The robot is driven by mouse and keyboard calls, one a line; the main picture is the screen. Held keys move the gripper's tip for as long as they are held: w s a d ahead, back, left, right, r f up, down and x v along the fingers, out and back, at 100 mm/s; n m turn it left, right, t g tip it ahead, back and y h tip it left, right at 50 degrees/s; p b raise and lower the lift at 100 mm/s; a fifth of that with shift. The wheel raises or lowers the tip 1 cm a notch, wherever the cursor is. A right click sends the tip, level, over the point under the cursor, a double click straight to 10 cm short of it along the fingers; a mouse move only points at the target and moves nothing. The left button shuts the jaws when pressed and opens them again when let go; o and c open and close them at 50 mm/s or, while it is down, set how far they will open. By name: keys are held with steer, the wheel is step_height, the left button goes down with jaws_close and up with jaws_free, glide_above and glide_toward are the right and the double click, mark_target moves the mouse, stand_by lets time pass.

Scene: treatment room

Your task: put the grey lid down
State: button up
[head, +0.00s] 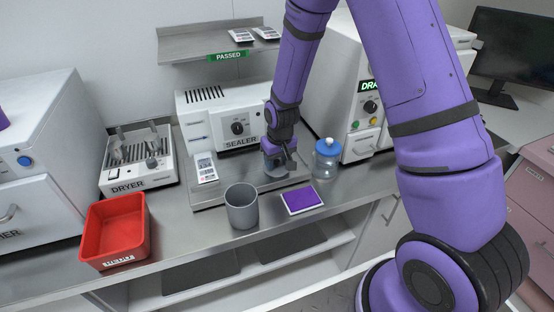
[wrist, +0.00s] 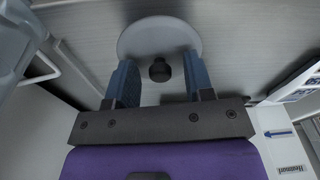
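The grey lid (wrist: 203,42) is a flat round disc with a black knob (wrist: 160,70) at its middle. In the wrist view it lies ahead of my gripper (wrist: 160,82), and the knob is between the two blue fingers with a gap on each side. The fingers are open and do not touch the knob. In the head view my gripper (head: 277,160) points down in front of the sealer (head: 240,145), low over its steel platform (head: 218,192). The lid is largely hidden there by the gripper; it seems to rest on the platform.
A grey open pot (head: 241,208) and a purple pad (head: 301,200) stand in front. A blue-capped jar (head: 327,160) is close on the right. A printed pouch (head: 205,168) lies left. The red tray (head: 115,229) and dryer (head: 138,165) are farther left.

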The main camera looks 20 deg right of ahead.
mark_target(280, 169)
steer(key=s+d+r+t, duration=0.1)
steer(key=s+r, duration=0.3)
steer(key=r, duration=0.6)
steer(key=s+d+r, duration=0.2)
steer(key=s+r, duration=0.2)
steer(key=r, duration=0.5)
steer(key=s+d+r+t, duration=0.1)
steer(key=s+r, duration=0.3)
steer(key=r, duration=0.6)
steer(key=s+d+r+t, duration=0.1)
steer(key=s+r, duration=0.3)
steer(key=s, duration=0.4)
steer(key=s+d+r+m, duration=0.1)
steer(key=s+r, duration=0.3)
steer(key=s, duration=0.5)
steer(key=shift+d+m+t, duration=0.3)
steer(key=shift+d+t, duration=0.1)
steer(key=shift+d, duration=0.05)
